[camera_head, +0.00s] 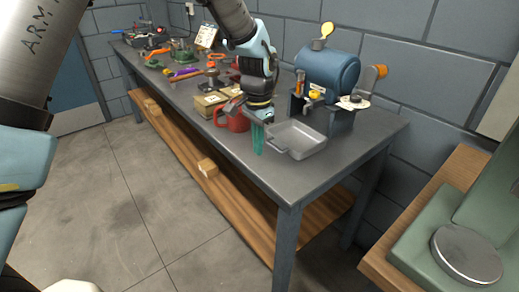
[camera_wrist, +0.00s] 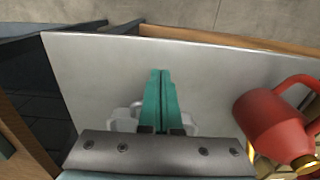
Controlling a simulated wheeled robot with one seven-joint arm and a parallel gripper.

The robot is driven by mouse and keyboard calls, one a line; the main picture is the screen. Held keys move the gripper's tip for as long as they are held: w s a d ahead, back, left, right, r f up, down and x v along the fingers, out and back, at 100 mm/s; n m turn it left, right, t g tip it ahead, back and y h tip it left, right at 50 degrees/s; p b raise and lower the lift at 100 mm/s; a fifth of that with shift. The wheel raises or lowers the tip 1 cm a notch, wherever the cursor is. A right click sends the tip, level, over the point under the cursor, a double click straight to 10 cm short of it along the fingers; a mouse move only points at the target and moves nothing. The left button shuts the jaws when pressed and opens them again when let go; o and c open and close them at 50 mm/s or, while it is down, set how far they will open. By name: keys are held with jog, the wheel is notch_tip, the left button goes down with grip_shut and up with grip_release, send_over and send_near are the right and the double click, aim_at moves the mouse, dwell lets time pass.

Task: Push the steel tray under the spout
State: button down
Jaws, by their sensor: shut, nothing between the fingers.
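The steel tray (camera_head: 308,146) sits on the grey workbench, in front of the blue tank (camera_head: 330,70). The spout is at the tank's front, by a yellow knob (camera_head: 314,94); its outlet is too small to make out. My gripper (camera_head: 258,146) is shut and empty, its teal fingers pointing down just left of the tray, near the tray's handle. I cannot tell whether they touch. In the wrist view the fingers (camera_wrist: 161,85) are closed together over the bench, and pale grey parts, apparently the tray (camera_wrist: 122,122), show on both sides, mostly hidden by my gripper.
The bench's front edge is close to the tray.

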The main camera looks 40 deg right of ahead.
notch_tip(320, 180, up, 8)
jog(key=b, duration=0.1)
jog(key=shift+r+b, duration=0.25)
jog(key=shift+b, duration=0.15)
jog(key=w+a+f+n, duration=0.1)
jog(key=w+a+n, duration=0.5)
jog(key=a, duration=0.7)
jog(key=w+a+n, duration=0.3)
jog(key=w+a, duration=0.4)
jog(key=a, duration=0.5)
jog(key=s+a+f+n, duration=0.1)
jog(key=a+n, duration=0.3)
jog(key=a, duration=0.6)
jog(key=s+a+f+n+t, duration=0.1)
jog(key=s+a+n, duration=0.2)
jog(key=a, duration=0.8)
jog(key=shift+s+a+f+n+t, duration=0.2)
jog(key=shift+n+t, duration=0.1)
jog(key=shift+n, duration=0.4)
jog(key=c, duration=1.6)
grip_release()
